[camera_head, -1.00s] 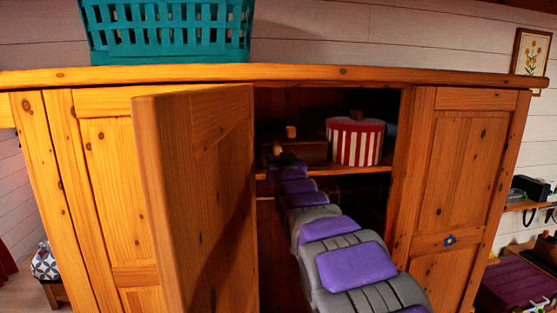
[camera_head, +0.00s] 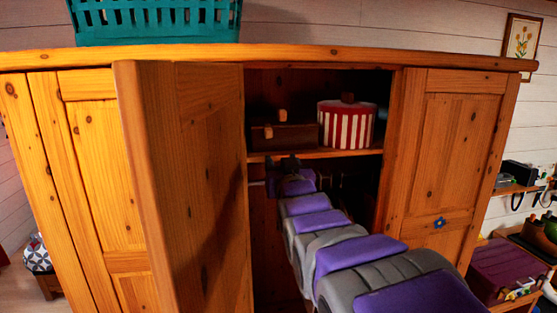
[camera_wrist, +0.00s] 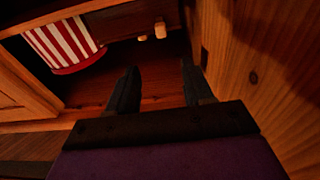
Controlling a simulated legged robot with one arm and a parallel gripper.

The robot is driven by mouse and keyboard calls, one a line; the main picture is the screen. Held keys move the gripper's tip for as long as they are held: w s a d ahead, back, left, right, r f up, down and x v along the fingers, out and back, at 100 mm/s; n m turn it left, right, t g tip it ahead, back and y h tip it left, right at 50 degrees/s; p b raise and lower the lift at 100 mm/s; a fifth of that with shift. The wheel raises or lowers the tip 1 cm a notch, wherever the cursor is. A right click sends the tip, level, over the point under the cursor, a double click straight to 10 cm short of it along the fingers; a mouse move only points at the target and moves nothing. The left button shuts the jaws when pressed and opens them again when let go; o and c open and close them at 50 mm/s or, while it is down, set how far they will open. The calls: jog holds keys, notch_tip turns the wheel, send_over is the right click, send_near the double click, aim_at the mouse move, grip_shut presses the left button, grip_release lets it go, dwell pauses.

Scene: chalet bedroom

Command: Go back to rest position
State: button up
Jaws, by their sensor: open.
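My gripper (camera_wrist: 163,90) is open and empty in the wrist view, with its two dark fingers apart. In the head view my purple and grey arm reaches into the open middle of the wooden wardrobe (camera_head: 415,59). There my gripper (camera_head: 290,161) is small and dark, near the front edge of the shelf (camera_head: 345,153). A red-and-white striped round box (camera_head: 346,125) stands on that shelf, and it also shows in the wrist view (camera_wrist: 62,45). A dark wooden box with light knobs (camera_head: 290,137) is beside it on the left.
The wardrobe's open door (camera_head: 190,190) stands close to the left of my arm. The closed right door (camera_head: 450,150) is on the other side. A teal basket (camera_head: 160,25) sits on top. A purple chest (camera_head: 505,265) and a small shelf (camera_head: 518,187) are at the right.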

jog(key=shift+s+d, duration=0.1)
jog(key=shift+s, duration=0.25)
jog(key=shift+f, duration=0.1)
jog(key=s+d+f+m+g+h+b, duration=0.15)
jog(key=s+d+f+g+b, duration=0.3)
jog(key=f, duration=0.55)
jog(key=s+d+f+g+h+b, duration=0.1)
jog(key=s+d+f+g+h, duration=0.15)
jog(key=s+d+f, duration=0.55)
jog(key=s+d+f+m+g+h+b, duration=0.15)
jog(key=s+f+g, duration=0.3)
jog(key=f, duration=0.75)
jog(key=s+d+f+g+b, duration=0.1)
jog(key=s+f+g+b, duration=0.1)
jog(key=s, duration=0.7)
jog(key=s+d+f+g+b, duration=0.2)
jog(key=s+f+g, duration=0.2)
jog(key=s+f, duration=0.3)
jog(key=s+d+f+g+b, duration=0.1)
jog(key=s+f, duration=0.4)
jog(key=s, duration=0.8)
jog(key=shift+s+d+g+b, duration=0.25)
jog(key=shift+g+b, duration=0.35)
jog(key=shift+g, duration=0.45)
